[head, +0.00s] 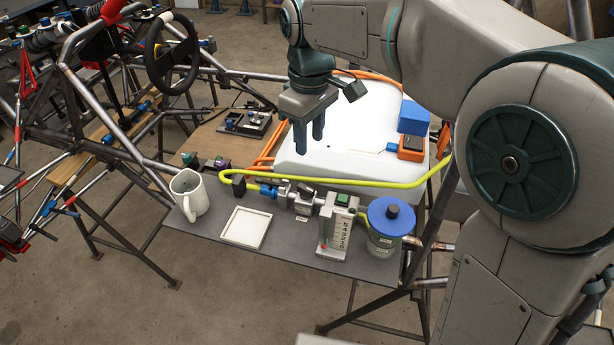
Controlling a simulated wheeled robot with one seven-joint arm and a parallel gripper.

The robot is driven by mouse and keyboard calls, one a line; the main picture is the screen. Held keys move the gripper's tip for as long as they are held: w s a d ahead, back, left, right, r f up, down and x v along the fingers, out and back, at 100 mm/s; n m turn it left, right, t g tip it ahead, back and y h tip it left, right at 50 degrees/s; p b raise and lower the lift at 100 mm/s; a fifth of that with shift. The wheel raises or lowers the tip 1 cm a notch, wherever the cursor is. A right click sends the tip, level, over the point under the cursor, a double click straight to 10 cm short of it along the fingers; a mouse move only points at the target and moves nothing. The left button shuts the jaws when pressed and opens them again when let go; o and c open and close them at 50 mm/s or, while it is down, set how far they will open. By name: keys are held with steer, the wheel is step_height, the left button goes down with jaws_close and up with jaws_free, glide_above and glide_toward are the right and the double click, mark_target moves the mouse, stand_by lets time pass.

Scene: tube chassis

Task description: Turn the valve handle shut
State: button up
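A small inline valve (284,190) sits in the hose line on the dark shelf, between a blue fitting (268,190) and an upright flow gauge (338,225). Its grey handle (306,188) shows as a small piece beside the gauge; its exact angle is too small to tell. My gripper (309,146) hangs above and behind the valve, over the white tank, pointing down. Its two dark fingers are apart with a narrow gap and nothing between them. It does not touch the valve.
A white mug (188,195) and a shallow white tray (246,228) stand left of the gauge. A blue-lidded jar (386,225) stands right of it. A yellow hose (320,183) runs behind the valve.

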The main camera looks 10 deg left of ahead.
mark_target(306, 187)
steer(key=f, duration=1.3)
steer(key=shift+a+f, duration=0.35)
steer(key=shift+a, duration=0.05)
jaws_close()
